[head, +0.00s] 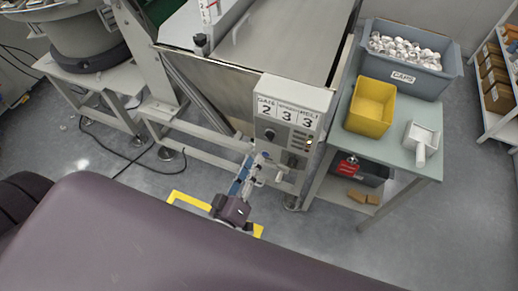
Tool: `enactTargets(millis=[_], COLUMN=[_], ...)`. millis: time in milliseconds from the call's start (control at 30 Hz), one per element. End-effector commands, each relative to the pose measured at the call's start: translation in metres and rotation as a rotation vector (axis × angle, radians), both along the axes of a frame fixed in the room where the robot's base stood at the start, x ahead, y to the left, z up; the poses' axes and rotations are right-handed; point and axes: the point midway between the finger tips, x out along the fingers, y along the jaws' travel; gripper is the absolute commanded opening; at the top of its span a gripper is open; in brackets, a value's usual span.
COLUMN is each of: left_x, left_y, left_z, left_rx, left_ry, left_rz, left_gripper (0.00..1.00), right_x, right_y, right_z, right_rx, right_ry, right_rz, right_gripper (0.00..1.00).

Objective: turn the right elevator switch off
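A grey control box (282,122) stands at the front of the hopper machine, with number cards 2, 3 and 3 on its upper face. A dark round knob (269,134) sits on the left of its panel. A dark switch (293,160) sits low on the right. My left gripper (263,162) is in front of the box's lower part, close to the dark switch; contact and finger opening are too small to tell. My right gripper is out of view.
A table (394,155) right of the box holds a yellow bin (370,105), a grey caps crate (436,84) and a white scoop-like container (422,140). Machine legs and cables are at left; some floor is clear.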

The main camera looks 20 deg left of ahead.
Motion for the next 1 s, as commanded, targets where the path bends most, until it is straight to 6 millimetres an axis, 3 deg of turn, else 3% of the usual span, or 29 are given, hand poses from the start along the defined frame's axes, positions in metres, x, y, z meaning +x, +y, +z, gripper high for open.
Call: enactTargets(millis=[100,300,867,967,1000], left_x=[-0.02,-0.034,-0.034,-0.035,-0.035], left_y=[0.001,0.001,0.001,-0.001,-0.003], left_z=[-0.001,0.0,0.0,-0.012,-0.024], left_rx=[0.0,-0.001,0.0,0.021,0.042], left_ry=[0.003,-0.001,0.001,0.024,0.048], left_rz=[-0.001,-0.001,-0.001,-0.012,-0.024], left_gripper=[0.25,0.25,0.25,0.25,0.25], right_x=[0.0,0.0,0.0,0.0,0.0], right_y=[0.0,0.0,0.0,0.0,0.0], right_z=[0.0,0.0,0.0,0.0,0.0], right_rx=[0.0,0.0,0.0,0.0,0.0], right_ry=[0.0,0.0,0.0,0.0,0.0], right_rz=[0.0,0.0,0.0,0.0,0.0], right_gripper=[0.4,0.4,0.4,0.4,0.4])
